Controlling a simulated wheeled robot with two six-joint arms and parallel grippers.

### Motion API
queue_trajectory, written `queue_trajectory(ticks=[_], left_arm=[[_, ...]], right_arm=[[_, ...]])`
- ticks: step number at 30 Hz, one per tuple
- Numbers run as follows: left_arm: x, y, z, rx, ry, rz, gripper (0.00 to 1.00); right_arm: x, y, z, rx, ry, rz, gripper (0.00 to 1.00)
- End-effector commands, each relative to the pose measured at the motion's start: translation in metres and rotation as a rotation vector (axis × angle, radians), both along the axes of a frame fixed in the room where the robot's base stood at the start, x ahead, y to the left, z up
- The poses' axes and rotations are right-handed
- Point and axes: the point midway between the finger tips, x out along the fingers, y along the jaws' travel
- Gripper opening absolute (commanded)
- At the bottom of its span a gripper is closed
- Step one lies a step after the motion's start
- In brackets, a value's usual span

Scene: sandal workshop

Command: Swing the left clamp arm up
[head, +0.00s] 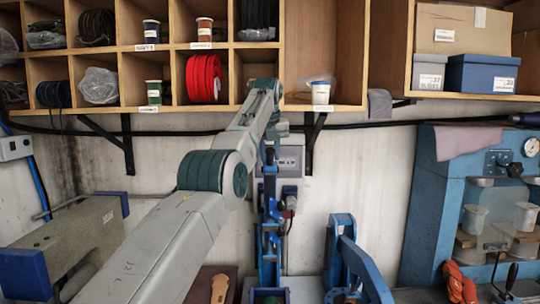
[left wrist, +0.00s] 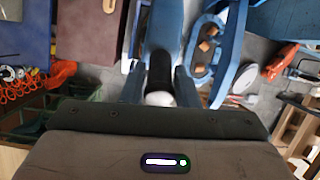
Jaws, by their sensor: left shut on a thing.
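My left gripper (head: 270,158) is in front of the wall, at the top of the tall blue left clamp arm (head: 268,195). In the left wrist view my left gripper (left wrist: 158,88) has its two fingers on either side of a black grip with a pale round end, on the blue clamp arm (left wrist: 165,25). It is shut on that arm. In the head view the arm stands nearly upright; my own arm partly hides its top. A second blue clamp (head: 343,250) stands to the right, free of any gripper. My right gripper is not in view.
A wooden shelf (head: 237,107) hangs above and behind my left gripper. A blue press (head: 430,190) stands at the right, with an orange thing (head: 458,283) beside it. A grey and blue machine (head: 75,245) is at the left. A dark board (left wrist: 85,30) lies beside the clamp.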

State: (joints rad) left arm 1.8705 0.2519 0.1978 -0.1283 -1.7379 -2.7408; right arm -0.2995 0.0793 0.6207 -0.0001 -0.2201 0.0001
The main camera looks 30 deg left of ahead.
Motion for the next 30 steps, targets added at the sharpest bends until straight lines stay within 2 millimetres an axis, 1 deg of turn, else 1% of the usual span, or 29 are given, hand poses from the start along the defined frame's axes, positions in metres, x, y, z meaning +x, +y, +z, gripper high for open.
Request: queue_trajectory(ticks=[12, 13, 15, 25, 30], left_arm=[[-0.0002, -0.0001, -0.001, 0.0, 0.004, 0.0, 0.0], [-0.0002, -0.0001, -0.001, -0.001, 0.003, 0.0, 0.31], [-0.0002, -0.0001, -0.001, -0.001, 0.003, 0.0, 0.45], [-0.0004, -0.0003, 0.0005, -0.001, 0.002, 0.0, 0.45], [-0.0016, -0.0008, 0.0053, -0.003, 0.002, 0.0, 0.45]], right_arm=[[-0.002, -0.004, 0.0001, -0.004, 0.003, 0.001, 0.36], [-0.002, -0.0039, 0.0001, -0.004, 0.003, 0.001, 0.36], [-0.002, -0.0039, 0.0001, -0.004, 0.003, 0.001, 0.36], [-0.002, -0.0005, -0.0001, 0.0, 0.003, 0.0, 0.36], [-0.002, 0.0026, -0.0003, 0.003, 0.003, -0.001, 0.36]])
